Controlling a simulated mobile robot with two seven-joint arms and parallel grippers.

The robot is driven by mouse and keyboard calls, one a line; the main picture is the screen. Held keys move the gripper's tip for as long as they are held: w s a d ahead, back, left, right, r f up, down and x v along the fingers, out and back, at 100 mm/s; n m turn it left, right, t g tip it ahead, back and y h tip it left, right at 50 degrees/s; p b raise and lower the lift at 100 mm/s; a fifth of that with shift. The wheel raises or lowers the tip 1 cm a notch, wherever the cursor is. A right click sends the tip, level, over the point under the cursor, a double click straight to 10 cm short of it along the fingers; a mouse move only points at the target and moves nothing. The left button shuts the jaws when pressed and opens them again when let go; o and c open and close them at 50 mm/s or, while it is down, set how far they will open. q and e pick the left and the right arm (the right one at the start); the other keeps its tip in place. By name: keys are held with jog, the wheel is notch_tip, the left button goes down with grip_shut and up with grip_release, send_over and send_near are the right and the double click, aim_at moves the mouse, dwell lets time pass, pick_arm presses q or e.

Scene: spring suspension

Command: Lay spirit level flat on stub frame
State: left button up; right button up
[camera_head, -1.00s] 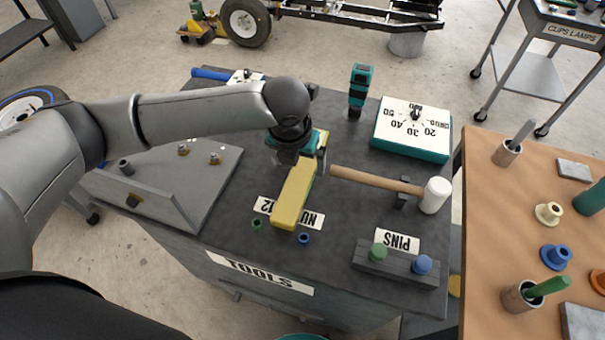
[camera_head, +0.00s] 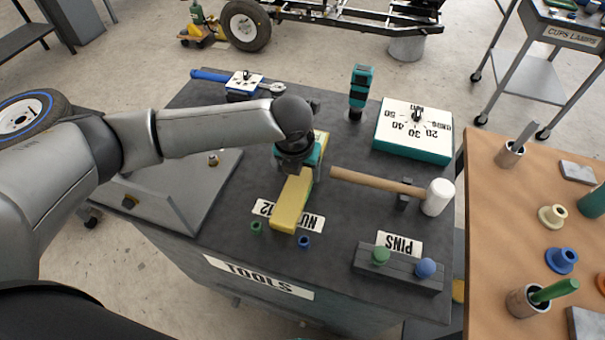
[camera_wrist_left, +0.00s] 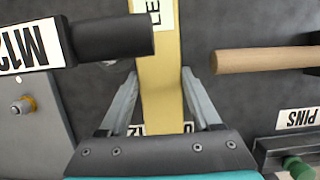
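The spirit level is a long yellow bar (camera_head: 291,203) lying on the dark top of the tool cart, and it also shows in the left wrist view (camera_wrist_left: 162,90). My left gripper (camera_head: 297,172) is over the bar from above. In the left wrist view its fingers (camera_wrist_left: 160,75) stand one on each side of the bar, with narrow dark gaps, so it looks open. My right gripper is not in view. A black frame on wheels (camera_head: 350,14) stands on the floor at the far back; I cannot tell whether it is the stub frame.
A wooden-handled mallet (camera_head: 437,196) lies right of the bar. A pin rack (camera_head: 398,270), dial box (camera_head: 412,130) and teal tool (camera_head: 358,88) are also on the cart. A grey bracket plate (camera_head: 190,180) is under my left arm. A wooden bench (camera_head: 490,230) stands right.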

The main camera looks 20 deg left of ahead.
pick_arm(q)
grip_shut()
jog(key=shift+r, duration=0.1)
dwell(0.4)
